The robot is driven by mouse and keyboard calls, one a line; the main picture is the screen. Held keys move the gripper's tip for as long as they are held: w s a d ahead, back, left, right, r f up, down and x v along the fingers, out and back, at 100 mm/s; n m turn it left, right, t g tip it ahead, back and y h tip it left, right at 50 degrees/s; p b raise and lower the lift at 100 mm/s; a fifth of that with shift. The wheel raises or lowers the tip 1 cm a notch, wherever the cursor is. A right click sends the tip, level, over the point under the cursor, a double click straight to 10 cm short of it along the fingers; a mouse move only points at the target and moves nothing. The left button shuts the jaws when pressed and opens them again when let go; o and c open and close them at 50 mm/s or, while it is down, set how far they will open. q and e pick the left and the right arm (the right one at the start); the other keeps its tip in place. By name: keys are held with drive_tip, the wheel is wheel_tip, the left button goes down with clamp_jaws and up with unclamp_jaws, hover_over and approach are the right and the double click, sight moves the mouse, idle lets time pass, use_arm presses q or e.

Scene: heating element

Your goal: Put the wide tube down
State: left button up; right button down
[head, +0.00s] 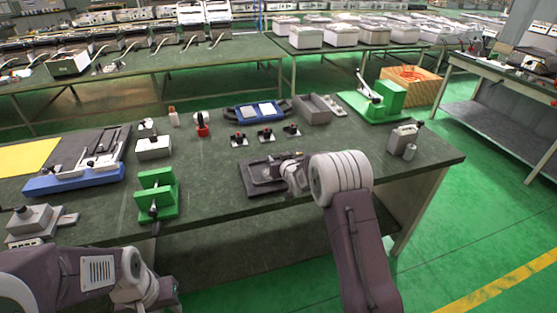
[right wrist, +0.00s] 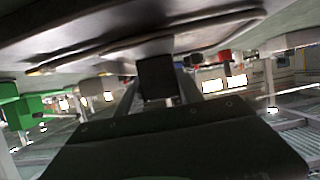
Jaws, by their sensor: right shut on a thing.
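My right gripper (head: 264,172) is low over the middle front of the green-topped table, at a dark plate-like fixture (head: 262,186). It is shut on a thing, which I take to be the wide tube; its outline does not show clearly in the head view. In the right wrist view a broad, blurred grey shape fills the top, and a dark block (right wrist: 157,78) sits at the centre, beyond my dark gripper body. I cannot tell whether the held thing touches the table. My left arm is at the lower left of the head view; its fingertips do not show clearly.
A green fixture (head: 157,194) stands left of my right gripper. A blue-framed board (head: 80,170) lies at the left. A grey open box (head: 312,110), a green machine (head: 378,100) and a grey canister (head: 402,139) stand behind and right.

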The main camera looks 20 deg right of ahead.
drive_tip(key=shift+f, duration=0.15)
drive_tip(key=c, duration=0.8)
unclamp_jaws()
drive_tip(key=shift+o, duration=0.2)
drive_tip(key=shift+s+r, duration=0.15)
drive_tip(key=shift+r, duration=0.15)
drive_tip(key=v, duration=1.1)
drive_tip(key=shift+s, duration=0.3)
drive_tip(key=shift+s+r, duration=0.1)
